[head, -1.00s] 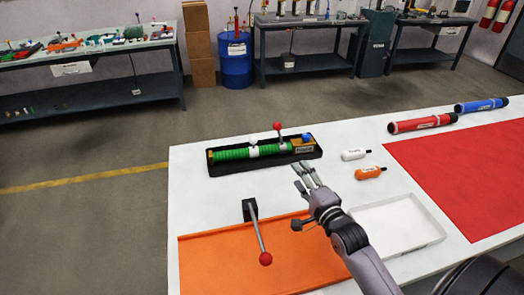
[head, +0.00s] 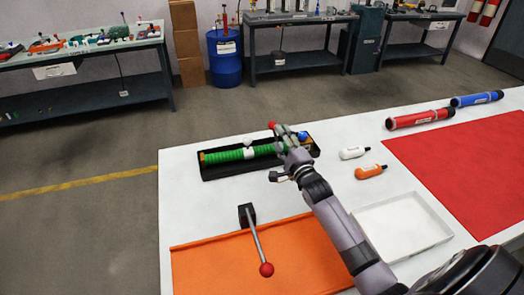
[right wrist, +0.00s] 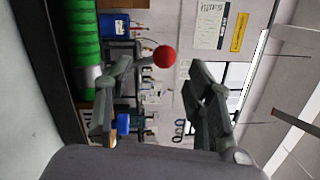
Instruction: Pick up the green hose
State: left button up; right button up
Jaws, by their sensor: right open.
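The green hose (head: 226,156) is a ribbed green tube lying in a black tray (head: 214,173) on the white table, with a white band near its middle. My right gripper (head: 281,150) is at the right end of the tray, over the hose's end fitting, and hides part of it. In the right wrist view the gripper (right wrist: 160,100) is open, with a red ball knob (right wrist: 164,56) showing between its fingers. The hose (right wrist: 85,45) shows there to the left of the fingers. The knob also shows in the head view (head: 272,125). My left gripper is not in view.
An orange mat (head: 210,270) bears a lever with a red knob (head: 266,269) at the front. A white box (head: 445,236), red mat (head: 480,165), red tube (head: 420,119) and blue tube (head: 477,99) lie further right.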

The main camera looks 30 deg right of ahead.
aim_at(274, 130)
jog(key=shift+w+d+r+p, duration=0.1)
jog(key=shift+w+d+r, duration=0.05)
jog(key=shift+w, duration=0.75)
jog(key=shift+w+d+r+p, duration=0.15)
jog(key=shift+w+d, duration=0.05)
jog(key=shift+w, duration=0.7)
jog(key=shift+w+d+r+p, duration=0.1)
jog(key=shift+w+d+r, duration=0.05)
jog(key=shift+w, duration=0.75)
jog(key=shift+c, duration=0.5)
jog(key=c, duration=0.9)
jog(key=shift+s, duration=0.1)
grip_shut()
jog(key=shift+f, duration=0.1)
